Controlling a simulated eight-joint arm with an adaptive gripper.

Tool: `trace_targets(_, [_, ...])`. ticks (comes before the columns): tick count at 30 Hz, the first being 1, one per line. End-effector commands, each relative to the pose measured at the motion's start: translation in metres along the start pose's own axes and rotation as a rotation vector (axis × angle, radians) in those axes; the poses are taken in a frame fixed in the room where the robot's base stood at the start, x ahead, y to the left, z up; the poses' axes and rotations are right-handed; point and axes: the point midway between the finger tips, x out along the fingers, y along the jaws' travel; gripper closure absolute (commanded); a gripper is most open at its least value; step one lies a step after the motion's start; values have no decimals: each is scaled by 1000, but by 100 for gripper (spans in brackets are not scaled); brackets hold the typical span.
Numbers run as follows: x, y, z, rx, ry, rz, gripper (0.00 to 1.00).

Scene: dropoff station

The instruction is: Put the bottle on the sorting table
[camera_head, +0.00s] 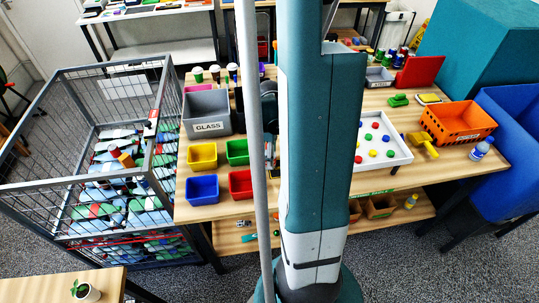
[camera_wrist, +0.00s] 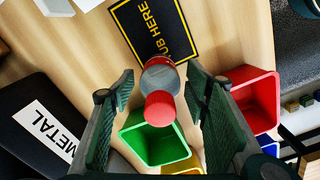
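A bottle with a red cap (camera_wrist: 158,108) and a grey, partly red body shows in the wrist view, seen from its cap end. My gripper (camera_wrist: 160,86) is open, one finger on each side of the bottle, with gaps between fingers and bottle. The bottle appears to stand at the edge of a black mat with yellow lettering (camera_wrist: 150,25). The sorting table (camera_head: 455,185) has a light wood top, also visible in the wrist view (camera_wrist: 75,50). In the head view my arm hides the gripper and this bottle.
Green (camera_wrist: 158,145) and red (camera_wrist: 258,95) bins and a black METAL box (camera_wrist: 25,105) surround the gripper. A white tray (camera_head: 403,154), an orange crate (camera_head: 459,125) and a blue-capped bottle (camera_head: 482,149) stand at right. A wire cage (camera_head: 60,70) stands left.

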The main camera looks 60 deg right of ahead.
Motion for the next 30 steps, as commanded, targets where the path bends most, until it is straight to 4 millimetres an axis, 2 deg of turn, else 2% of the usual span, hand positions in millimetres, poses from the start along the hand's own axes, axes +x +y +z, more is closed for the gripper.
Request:
trace_targets(14, [-5, 0, 0, 0, 0, 0, 54])
trace_targets(20, [-18, 0, 0, 0, 0, 0, 54])
trace_targets(30, [-52, 0, 0, 0, 0, 0, 54])
